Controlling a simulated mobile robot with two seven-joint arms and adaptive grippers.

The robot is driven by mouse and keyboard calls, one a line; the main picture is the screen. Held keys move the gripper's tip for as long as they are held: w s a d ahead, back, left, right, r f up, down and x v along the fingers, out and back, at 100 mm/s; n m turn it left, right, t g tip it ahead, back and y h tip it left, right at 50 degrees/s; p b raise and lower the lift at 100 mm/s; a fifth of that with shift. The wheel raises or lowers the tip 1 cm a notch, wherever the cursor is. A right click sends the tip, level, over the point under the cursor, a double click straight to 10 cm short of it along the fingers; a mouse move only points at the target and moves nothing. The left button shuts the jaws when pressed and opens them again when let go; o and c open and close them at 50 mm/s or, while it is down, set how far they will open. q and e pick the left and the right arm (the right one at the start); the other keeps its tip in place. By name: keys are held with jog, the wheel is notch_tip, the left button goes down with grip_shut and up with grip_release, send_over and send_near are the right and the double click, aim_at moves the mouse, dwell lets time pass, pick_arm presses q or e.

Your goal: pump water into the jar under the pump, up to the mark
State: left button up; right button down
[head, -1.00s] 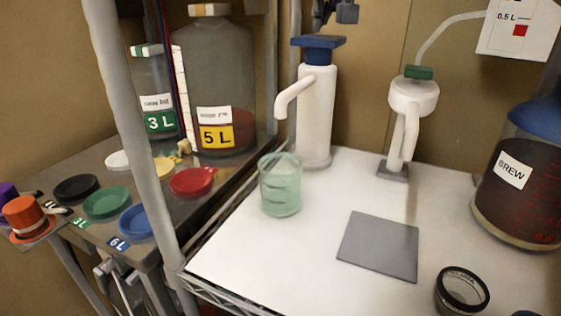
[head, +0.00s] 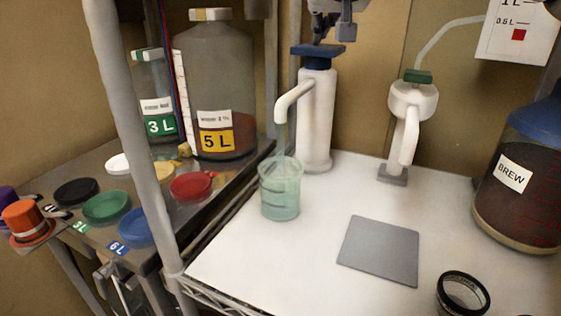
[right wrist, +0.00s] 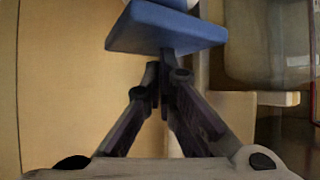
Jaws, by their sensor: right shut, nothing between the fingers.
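The white pump (head: 315,120) with a blue top plate (head: 318,50) stands at the back left of the white table. Its spout reaches left, and a thin pale stream runs from it down into the clear greenish jar (head: 280,204). The jar stands upright under the spout and holds some water; dark lines cross its wall, and I cannot tell the level against a mark. My right gripper (head: 322,38) is shut and empty, its fingertips at the blue plate from above. The right wrist view shows the closed fingertips (right wrist: 160,75) by the blue plate (right wrist: 165,27).
A second white pump (head: 408,115) with a green cap stands to the right. A grey mat (head: 379,250), a black ring (head: 462,292) and the BREW vessel (head: 515,190) are on the table. A grey post (head: 135,120) stands at the left, with coloured lids (head: 107,207) beyond it.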

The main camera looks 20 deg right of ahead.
jog(key=shift+f, duration=1.35)
jog(key=shift+r, duration=2)
jog(key=shift+f, duration=1.25)
jog(key=shift+r, duration=1.3)
jog(key=shift+r, duration=2.6)
